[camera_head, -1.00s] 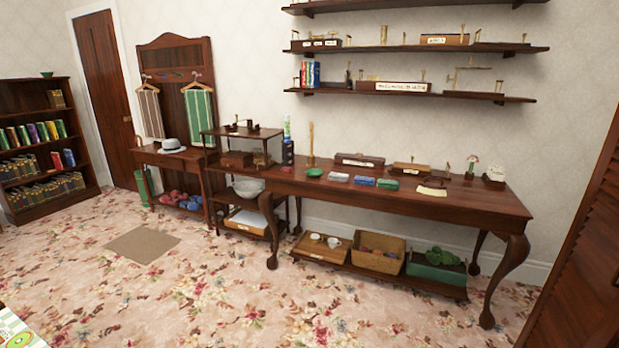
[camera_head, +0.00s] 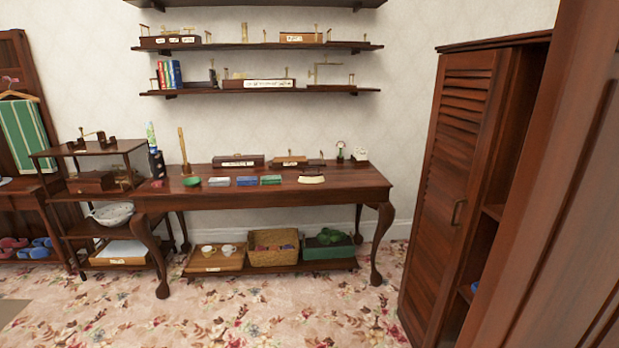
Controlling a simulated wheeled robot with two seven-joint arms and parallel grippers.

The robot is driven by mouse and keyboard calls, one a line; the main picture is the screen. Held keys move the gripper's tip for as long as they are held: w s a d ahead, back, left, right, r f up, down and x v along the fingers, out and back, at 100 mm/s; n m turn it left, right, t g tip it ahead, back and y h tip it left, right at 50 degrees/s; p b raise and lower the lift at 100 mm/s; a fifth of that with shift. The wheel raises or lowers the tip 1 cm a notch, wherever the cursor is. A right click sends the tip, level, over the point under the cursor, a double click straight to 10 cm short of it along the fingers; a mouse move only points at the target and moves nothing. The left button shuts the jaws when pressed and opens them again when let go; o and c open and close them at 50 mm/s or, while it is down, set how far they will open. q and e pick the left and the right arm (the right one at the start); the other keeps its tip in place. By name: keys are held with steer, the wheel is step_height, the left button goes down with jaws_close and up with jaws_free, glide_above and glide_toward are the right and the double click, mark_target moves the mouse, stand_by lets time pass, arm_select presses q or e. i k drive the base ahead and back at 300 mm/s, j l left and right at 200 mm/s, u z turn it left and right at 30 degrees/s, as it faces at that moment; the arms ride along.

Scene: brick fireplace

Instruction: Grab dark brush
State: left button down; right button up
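I cannot clearly make out a dark brush in the head view. On the long wooden table (camera_head: 340,196), a small pale item with a brownish top edge (camera_head: 311,179) lies right of the middle; it could be a brush, but it is too small to tell. Behind it on the table are a long dark box (camera_head: 238,160) and a smaller brown box (camera_head: 289,161), each with a pale label. Neither of my grippers is in view.
A tall louvred cabinet (camera_head: 455,180) stands at the right, partly open. Wall shelves (camera_head: 260,91) hang above the table. A low shelf under it holds a wicker basket (camera_head: 273,259) and a green box (camera_head: 328,252). The flowered carpet in front is clear.

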mark_target(307, 177)
steer(key=i+j, duration=0.8)
steer(key=i+u, duration=0.1)
steer(key=i, duration=0.8)
steer(key=i+l+u, duration=0.1)
steer(key=i, duration=0.8)
steer(key=l, duration=0.1)
